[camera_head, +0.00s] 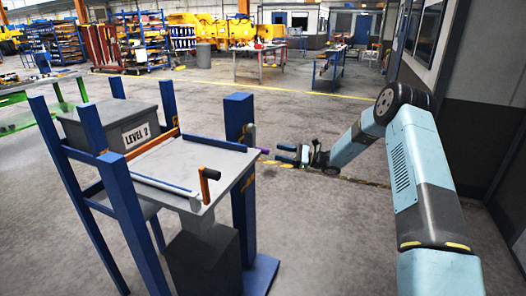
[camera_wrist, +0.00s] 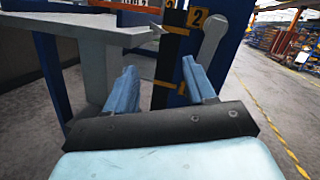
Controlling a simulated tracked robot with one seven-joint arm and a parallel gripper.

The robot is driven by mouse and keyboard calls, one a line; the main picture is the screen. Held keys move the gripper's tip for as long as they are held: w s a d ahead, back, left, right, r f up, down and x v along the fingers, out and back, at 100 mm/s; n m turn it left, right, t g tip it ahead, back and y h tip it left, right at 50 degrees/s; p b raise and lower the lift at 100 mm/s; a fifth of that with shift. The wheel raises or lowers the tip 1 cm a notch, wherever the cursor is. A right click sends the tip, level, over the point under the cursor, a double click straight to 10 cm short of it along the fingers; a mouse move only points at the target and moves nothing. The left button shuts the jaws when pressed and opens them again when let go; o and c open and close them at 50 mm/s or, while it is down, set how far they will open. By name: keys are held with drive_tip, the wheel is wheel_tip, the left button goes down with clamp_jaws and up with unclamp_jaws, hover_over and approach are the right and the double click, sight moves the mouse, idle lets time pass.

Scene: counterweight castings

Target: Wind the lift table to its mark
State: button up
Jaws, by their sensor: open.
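The lift table has a grey top (camera_head: 178,165) between blue posts (camera_head: 240,125). A sign on the grey box behind it reads LEVEL 2 (camera_head: 136,134). A grey crank arm (camera_head: 251,136) with a purple grip (camera_head: 265,151) is at the right post; a rounded grey arm also shows in the wrist view (camera_wrist: 214,38). My gripper (camera_head: 284,153) is open, just right of the purple grip. Its fingers also show in the wrist view (camera_wrist: 160,86), with nothing seen between them. The black scale (camera_wrist: 172,58) has yellow marks and a 2 plate (camera_wrist: 197,18). The table's pale pointer tip is near the upper mark; exact alignment is unclear.
A green bench (camera_head: 25,120) is at left and a grey wall (camera_head: 480,125) at right. Open floor (camera_head: 320,220) lies between the table and my arm.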

drive_tip(key=w+d+f+m+t+y, duration=0.1)
drive_tip(key=w+d+f+m+t, duration=0.2)
drive_tip(key=w+f+m+t, duration=0.35)
drive_tip(key=shift+n+g, duration=0.65)
drive_tip(key=shift+n, duration=0.2)
drive_tip(key=x, duration=0.4)
drive_tip(key=s+x, duration=0.1)
drive_tip(key=x, duration=0.3)
drive_tip(key=a+f+x, duration=0.1)
drive_tip(key=x, duration=0.3)
drive_tip(key=shift+s+a+r, duration=0.1)
drive_tip(key=shift+s+a, duration=0.2)
drive_tip(key=shift+a, duration=0.05)
drive_tip(key=shift+a, duration=0.1)
clamp_jaws()
